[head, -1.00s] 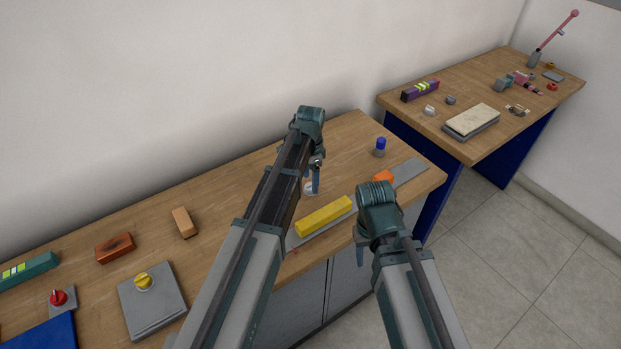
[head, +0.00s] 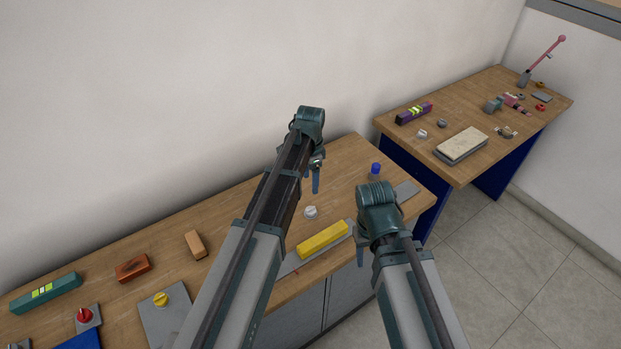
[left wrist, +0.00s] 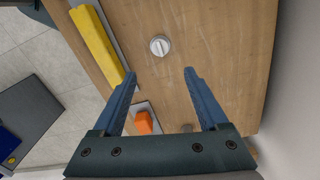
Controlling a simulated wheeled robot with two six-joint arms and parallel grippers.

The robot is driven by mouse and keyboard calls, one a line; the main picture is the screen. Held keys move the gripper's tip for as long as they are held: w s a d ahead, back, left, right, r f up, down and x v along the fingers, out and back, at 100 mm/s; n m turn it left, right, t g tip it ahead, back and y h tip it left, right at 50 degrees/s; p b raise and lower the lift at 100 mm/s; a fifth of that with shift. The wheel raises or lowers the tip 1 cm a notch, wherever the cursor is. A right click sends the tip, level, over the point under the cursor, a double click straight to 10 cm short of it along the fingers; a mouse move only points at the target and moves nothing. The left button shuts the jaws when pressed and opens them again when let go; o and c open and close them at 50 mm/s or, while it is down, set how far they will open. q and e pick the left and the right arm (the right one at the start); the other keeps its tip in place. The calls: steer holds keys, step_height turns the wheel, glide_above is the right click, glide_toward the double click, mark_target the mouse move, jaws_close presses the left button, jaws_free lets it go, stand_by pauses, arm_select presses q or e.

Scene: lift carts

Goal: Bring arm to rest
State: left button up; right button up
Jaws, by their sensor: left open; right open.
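My left gripper (head: 316,178) is above the wooden bench (head: 345,155) in the head view, its fingers pointing down. In the left wrist view its two blue fingers (left wrist: 159,76) are spread apart with nothing between them. A white round knob (left wrist: 160,46) is on the bench beyond the fingertips; it also shows in the head view (head: 310,212). My right gripper (head: 361,252) hangs at the bench's front edge, mostly hidden behind its own wrist; it is open, and its fingertips are hard to see.
A yellow bar (head: 323,239) lies on a grey plate near the front edge. A blue-topped piece (head: 375,169) stands behind my right wrist. An orange block (left wrist: 144,122) shows in the wrist view. Bricks and a red knob (head: 84,315) are at left. A second bench (head: 480,110) is at right.

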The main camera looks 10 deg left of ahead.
stand_by(0.4)
arm_select(q)
steer(key=s+d+f+n+b, duration=0.1)
steer(key=s+d+n, duration=0.2)
steer(key=s, duration=0.8)
steer(key=s+d+f+n+y+b, duration=0.1)
steer(key=s+d+n, duration=0.3)
steer(key=s, duration=0.8)
steer(key=shift+s+d+f+n+b, duration=0.25)
steer(key=shift+s+f+n+b, duration=0.05)
steer(key=shift+f+b, duration=0.2)
arm_select(e)
step_height(320, 180, down, 3)
arm_select(q)
steer(key=shift+s, duration=0.1)
arm_select(e)
steer(key=shift+s, duration=0.1)
